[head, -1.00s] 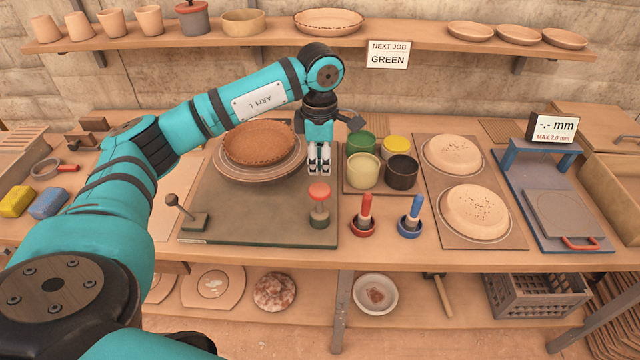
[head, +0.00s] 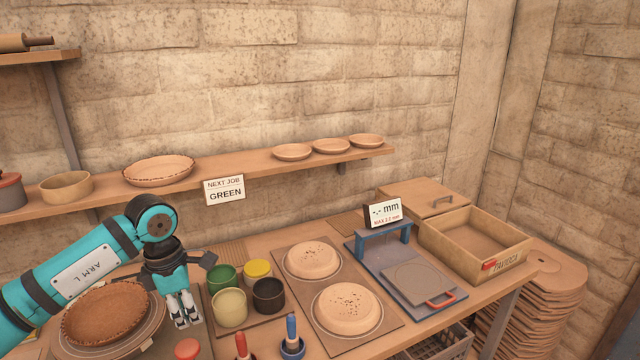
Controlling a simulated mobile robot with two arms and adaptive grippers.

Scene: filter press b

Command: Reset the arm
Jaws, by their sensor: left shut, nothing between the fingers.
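My left arm comes in from the left, and its gripper (head: 183,312) points down with its fingers together and nothing between them. The gripper is just right of a brown crusted pie-shaped piece (head: 106,312) on a round plate and left of several cups. The cups are green (head: 222,277), yellow (head: 257,270), pale green (head: 229,308) and dark (head: 269,294). My right gripper does not show.
Two pale domed pieces (head: 347,308) lie on a board right of the cups. A blue-framed gauge (head: 383,238) with a "-.- mm" display stands further right, beside an open wooden box (head: 474,241). A shelf (head: 218,166) with bowls and a "NEXT JOB GREEN" sign (head: 225,190) runs along the wall.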

